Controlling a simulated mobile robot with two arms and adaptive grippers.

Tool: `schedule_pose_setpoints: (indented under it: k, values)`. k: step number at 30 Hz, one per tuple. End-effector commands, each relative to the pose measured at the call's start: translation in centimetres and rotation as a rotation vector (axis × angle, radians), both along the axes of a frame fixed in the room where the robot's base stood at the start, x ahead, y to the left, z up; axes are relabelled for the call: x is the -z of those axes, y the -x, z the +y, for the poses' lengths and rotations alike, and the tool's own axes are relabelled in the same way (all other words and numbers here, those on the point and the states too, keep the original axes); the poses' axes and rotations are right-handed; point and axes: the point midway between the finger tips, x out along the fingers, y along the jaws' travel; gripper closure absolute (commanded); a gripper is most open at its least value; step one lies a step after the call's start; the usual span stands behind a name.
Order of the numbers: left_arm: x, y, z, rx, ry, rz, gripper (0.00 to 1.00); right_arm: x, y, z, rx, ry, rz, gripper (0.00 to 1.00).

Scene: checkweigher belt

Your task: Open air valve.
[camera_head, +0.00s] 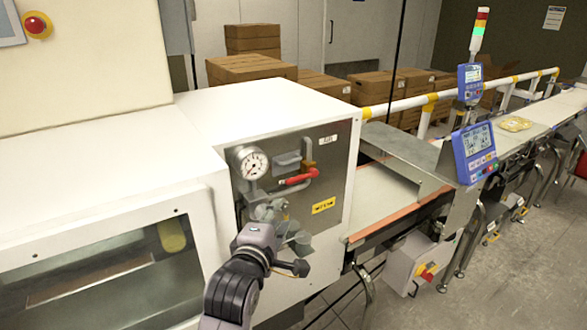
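The air valve has a red lever handle (299,179) that lies roughly level, tilting slightly up to the right, with a brass-coloured part at its right end. It is on a grey metal panel (335,165) on the white machine's end face. A round white pressure gauge (251,163) sits to its left. My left gripper (268,212) is in front of the panel, below and left of the red handle, and appears apart from it. Its fingers blend with the grey fittings behind, so I cannot tell whether they are open or shut. My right gripper is not in view.
A yellow label (323,205) is on the panel below right of the handle. The white machine housing (270,105) overhangs behind it. A conveyor belt (385,192) with a metal guard runs to the right. A control box (420,262) hangs below it.

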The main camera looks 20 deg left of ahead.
Motion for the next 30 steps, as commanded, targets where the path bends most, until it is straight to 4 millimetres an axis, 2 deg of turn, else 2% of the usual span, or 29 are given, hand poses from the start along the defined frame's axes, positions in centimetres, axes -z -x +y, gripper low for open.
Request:
schedule_pose_setpoints:
  k: [1,5,24,30]
  values:
    - [-1.0,0.1,0.2,-0.007,0.017,-0.013,0.66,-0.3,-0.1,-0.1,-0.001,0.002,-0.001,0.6]
    - [-1.3,-0.7,0.4,-0.012,0.028,-0.02,0.66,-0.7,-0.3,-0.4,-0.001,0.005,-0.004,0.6]
    - [0.2,-12.2,1.7,-0.01,0.024,-0.02,0.66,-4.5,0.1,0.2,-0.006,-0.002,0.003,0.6]
    - [0.7,-15.0,2.0,-0.01,0.024,-0.021,0.66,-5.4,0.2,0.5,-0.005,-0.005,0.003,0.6]
